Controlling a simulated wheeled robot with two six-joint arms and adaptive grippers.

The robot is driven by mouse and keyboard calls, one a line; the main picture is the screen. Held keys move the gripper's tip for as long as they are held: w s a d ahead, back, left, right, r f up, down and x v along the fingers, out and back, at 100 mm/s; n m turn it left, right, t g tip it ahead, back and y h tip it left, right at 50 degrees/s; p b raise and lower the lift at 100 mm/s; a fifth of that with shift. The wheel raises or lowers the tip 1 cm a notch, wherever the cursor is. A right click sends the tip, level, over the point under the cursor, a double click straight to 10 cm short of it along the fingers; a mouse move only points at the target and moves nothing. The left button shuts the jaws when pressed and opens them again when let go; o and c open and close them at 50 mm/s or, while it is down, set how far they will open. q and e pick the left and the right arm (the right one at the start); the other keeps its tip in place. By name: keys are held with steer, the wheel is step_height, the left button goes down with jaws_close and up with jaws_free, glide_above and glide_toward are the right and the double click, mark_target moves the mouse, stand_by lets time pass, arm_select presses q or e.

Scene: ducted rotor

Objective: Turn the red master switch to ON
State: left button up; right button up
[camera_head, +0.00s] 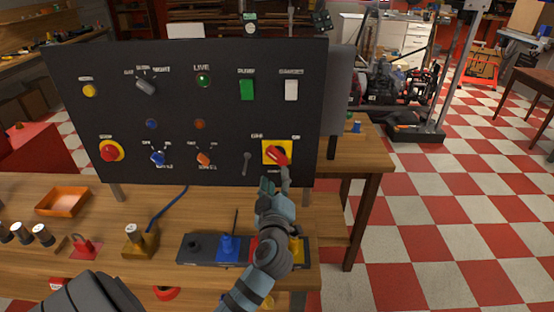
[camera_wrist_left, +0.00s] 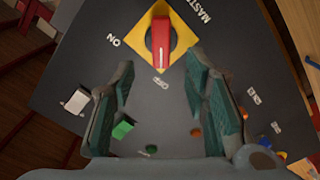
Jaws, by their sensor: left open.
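The red master switch (camera_head: 277,155) sits on a yellow square plate at the lower right of the black panel (camera_head: 225,120). In the left wrist view its red handle (camera_wrist_left: 160,42) lies at the top middle, with its lower end pointing at the OFF label. The ON label is to the left of the plate there. My left gripper (camera_head: 276,182) is just below the switch in the head view. In the wrist view its two fingers (camera_wrist_left: 162,70) are open and spread, with nothing between the tips. The handle appears beyond the tips, apart from them. My right gripper does not show.
The panel stands on a wooden bench (camera_head: 95,190). An orange tray (camera_head: 62,201) lies at the left.

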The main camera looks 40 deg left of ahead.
mark_target(277, 159)
arm_select(q)
steer(key=x, duration=0.9)
steer(key=shift+w+p, duration=0.1)
steer(key=shift+p, duration=0.2)
steer(key=c, duration=0.9)
steer(key=shift+f, duration=0.1)
jaws_close()
